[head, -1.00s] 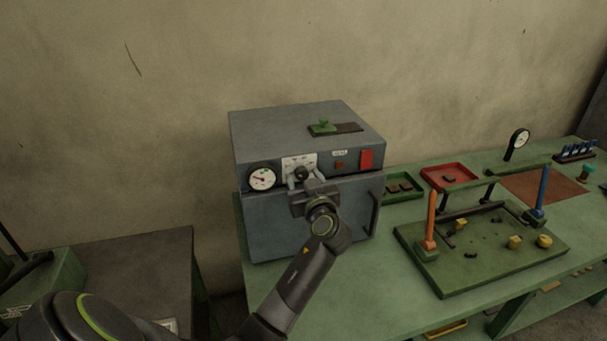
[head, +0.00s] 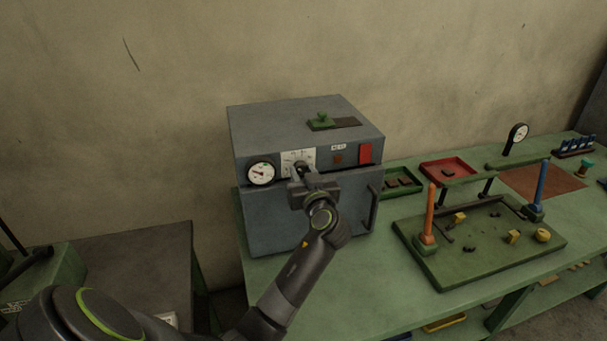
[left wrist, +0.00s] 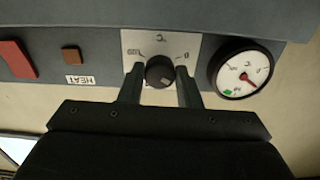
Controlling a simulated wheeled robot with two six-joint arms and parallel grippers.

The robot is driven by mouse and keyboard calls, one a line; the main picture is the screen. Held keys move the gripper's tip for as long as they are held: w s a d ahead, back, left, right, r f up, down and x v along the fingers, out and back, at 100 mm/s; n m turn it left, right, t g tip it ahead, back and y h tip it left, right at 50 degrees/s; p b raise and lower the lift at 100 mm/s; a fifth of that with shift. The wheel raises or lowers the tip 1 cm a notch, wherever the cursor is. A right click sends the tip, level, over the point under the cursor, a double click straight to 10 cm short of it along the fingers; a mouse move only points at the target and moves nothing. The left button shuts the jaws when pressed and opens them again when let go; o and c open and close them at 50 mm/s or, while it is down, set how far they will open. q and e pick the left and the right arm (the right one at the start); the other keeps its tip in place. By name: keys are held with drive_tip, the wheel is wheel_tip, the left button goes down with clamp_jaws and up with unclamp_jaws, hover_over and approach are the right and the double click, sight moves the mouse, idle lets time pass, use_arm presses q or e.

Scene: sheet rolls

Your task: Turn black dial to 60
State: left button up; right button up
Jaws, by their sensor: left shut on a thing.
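The black dial (left wrist: 160,71) sits on a white scale plate (left wrist: 160,42) on the front of a grey oven-like box (head: 307,128). The wrist view shows the plate upside down, and its numbers are too small to read, so I cannot tell the dial's setting. My left gripper (head: 302,170) is at the dial, with one finger on each side of it, shut on it. The fingers and hand hide most of the dial in the head view. My right gripper is not in view.
A round gauge (head: 261,173) is left of the plate. A brown button (head: 338,159) and red switch (head: 365,153) are to its right. The door handle (head: 374,207) sticks out below. A green fixture board (head: 480,250) stands right on the bench.

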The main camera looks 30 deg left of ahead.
use_arm(q)
drive_tip(key=m, duration=0.3)
drive_tip(key=shift+r, duration=0.1)
drive_tip(key=m+p, duration=0.1)
drive_tip(key=m, duration=0.4)
drive_tip(key=m+p, duration=0.2)
drive_tip(key=m, duration=0.2)
drive_tip(key=shift+r, duration=0.15)
drive_tip(key=shift+m+p, duration=1)
drive_tip(key=shift+m, duration=1.2)
drive_tip(key=o, duration=1)
drive_tip(key=shift+f, duration=0.2)
drive_tip(key=shift+c, duration=0.2)
drive_tip(key=shift+s+f, duration=0.1)
